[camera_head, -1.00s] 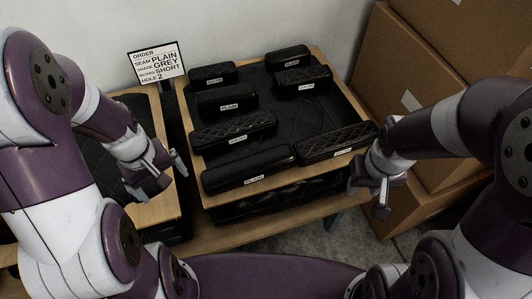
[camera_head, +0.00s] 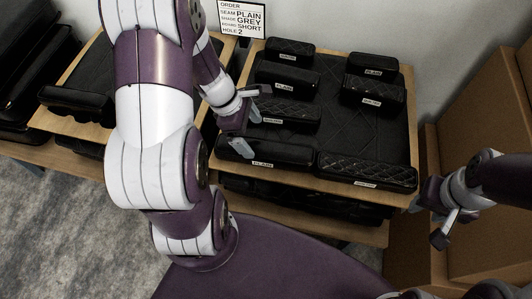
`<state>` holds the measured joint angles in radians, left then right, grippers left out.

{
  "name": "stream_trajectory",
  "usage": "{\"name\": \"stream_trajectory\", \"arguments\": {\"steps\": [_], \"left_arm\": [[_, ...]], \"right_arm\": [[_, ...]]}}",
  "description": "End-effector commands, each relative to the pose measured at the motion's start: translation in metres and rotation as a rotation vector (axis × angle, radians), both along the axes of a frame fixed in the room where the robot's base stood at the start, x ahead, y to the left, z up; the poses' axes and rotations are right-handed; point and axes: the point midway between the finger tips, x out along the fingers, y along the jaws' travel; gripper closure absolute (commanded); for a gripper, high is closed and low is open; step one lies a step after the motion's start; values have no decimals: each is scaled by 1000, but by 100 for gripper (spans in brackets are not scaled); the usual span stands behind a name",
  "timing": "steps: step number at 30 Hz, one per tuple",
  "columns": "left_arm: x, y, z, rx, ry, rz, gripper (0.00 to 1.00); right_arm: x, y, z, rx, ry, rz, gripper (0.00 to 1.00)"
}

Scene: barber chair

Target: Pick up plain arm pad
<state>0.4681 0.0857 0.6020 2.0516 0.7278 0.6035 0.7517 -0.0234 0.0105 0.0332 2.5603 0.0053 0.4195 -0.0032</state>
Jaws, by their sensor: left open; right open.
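Several black arm pads lie on a wood-edged black quilted tray (camera_head: 411,130). A long pad labelled PLAIN (camera_head: 285,153) lies at the front left. Shorter smooth pads with PLAIN labels lie in the second row at left (camera_head: 287,75) and at the back right (camera_head: 372,62). Quilted pads lie at the front right (camera_head: 367,170), the middle left (camera_head: 290,113) and the right (camera_head: 373,90). My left gripper (camera_head: 248,130) is open over the left end of the front-left plain pad, partly covering it; contact is unclear. My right gripper (camera_head: 436,217) is open and empty, right of the tray.
An order sign (camera_head: 241,19) behind the tray reads seam PLAIN, shade GREY, board SHORT, hole 2. Another board with a dark pad (camera_head: 75,103) lies at left. Cardboard boxes (camera_head: 470,125) stand close at right. My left arm hides the space between the boards.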

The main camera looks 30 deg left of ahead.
Motion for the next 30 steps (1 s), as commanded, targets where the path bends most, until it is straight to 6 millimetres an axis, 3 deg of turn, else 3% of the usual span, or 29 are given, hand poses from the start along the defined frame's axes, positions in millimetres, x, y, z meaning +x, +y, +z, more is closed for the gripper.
{"name": "stream_trajectory", "arguments": {"steps": [1, 5, 12, 21, 28, 30], "left_arm": [[1, -4, -12, 0, 1, -3, 0], [2, -9, -24, 1, 0, -3, 0], [5, -26, -64, 1, 0, -3, 0], [6, -29, -69, 2, -1, -4, 0], [6, -29, -69, 2, -1, -4, 75], [6, -29, -68, 2, -2, -3, 79]], "right_arm": [[0, 0, -6, 0, 0, 0, 57], [0, 0, -10, 0, 0, 0, 57], [0, 0, -25, 0, 0, 0, 57], [0, 0, -25, 0, 0, 0, 57], [0, 0, -25, 0, 0, 0, 57], [0, 0, -25, 0, 0, 0, 57]]}}
